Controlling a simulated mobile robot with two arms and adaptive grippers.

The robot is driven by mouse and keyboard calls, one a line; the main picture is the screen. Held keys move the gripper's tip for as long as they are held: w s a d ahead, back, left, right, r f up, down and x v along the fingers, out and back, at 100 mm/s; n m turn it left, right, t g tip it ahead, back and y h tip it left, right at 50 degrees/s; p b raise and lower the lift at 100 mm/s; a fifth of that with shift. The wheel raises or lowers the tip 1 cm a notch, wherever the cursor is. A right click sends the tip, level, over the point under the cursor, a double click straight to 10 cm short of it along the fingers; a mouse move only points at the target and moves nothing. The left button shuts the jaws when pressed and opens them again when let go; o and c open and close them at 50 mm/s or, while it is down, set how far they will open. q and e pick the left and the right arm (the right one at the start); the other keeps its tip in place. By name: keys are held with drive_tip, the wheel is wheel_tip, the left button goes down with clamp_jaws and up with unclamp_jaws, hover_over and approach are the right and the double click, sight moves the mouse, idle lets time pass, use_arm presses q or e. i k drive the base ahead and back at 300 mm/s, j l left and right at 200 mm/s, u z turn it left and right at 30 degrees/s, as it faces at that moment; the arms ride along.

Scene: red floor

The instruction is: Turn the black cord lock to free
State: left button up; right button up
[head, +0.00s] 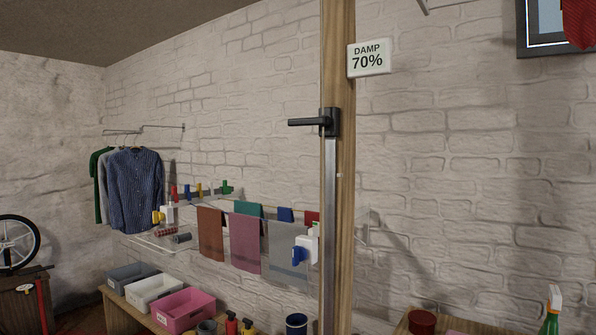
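A black lever (308,122) on a black plate is fixed to the upright wooden post (345,200) near the middle of the head view. The lever points left and lies about level. It is the only black lever I see; I cannot tell for sure whether it is the cord lock. A white fitting with a blue part (298,255) is at the right end of the hanging cloths. A white fitting with a yellow part (160,215) is at their left end. Neither of my grippers is in view.
Cloths (245,243) hang in a row left of the post. Below are grey, white and pink bins (185,308). Shirts (135,188) hang at the far left. A "DAMP 70%" sign (369,58) is on the post's right. A spray bottle (552,312) stands at the lower right.

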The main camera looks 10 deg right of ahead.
sight(323, 121)
drive_tip(key=i+z, duration=0.1)
drive_tip(key=z, duration=1.6)
drive_tip(key=i+j+z, duration=0.1)
drive_tip(key=j+z, duration=0.3)
drive_tip(key=j, duration=0.15)
drive_tip(key=j+z, duration=0.45)
drive_tip(key=k+j+z, duration=0.1)
drive_tip(key=j+z, duration=0.3)
drive_tip(key=j, duration=0.2)
drive_tip(key=k+j+z, duration=0.15)
drive_tip(key=j+z, duration=0.25)
drive_tip(key=k+j+z, duration=0.2)
drive_tip(key=j+z, duration=0.25)
drive_tip(key=j, duration=0.15)
